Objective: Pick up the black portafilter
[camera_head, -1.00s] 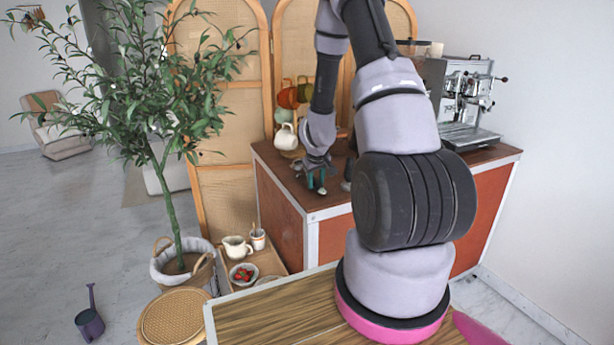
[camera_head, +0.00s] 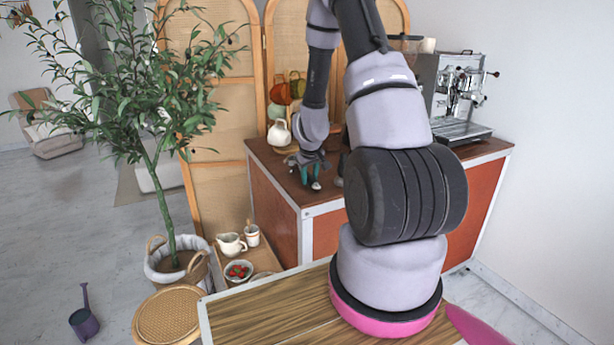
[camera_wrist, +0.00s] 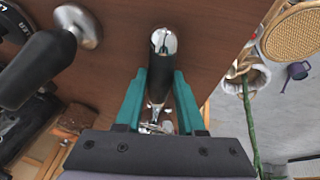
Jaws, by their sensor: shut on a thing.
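The black portafilter (camera_wrist: 158,88) shows in the wrist view as a black handle with a shiny chrome end, with more chrome metal partly hidden near my palm. My gripper (camera_wrist: 161,78) has its two teal fingers on either side of the handle and is shut on it. In the head view my gripper (camera_head: 311,183) points down at the near left part of the brown cart top (camera_head: 268,155). The portafilter cannot be made out clearly there.
A black-handled tool with a chrome disc (camera_wrist: 78,27) is close left in the wrist view. A white pitcher (camera_head: 279,133) and stacked coloured cups stand behind my gripper. The espresso machine (camera_head: 460,90) is at the cart's right. A potted tree (camera_head: 165,195) stands left.

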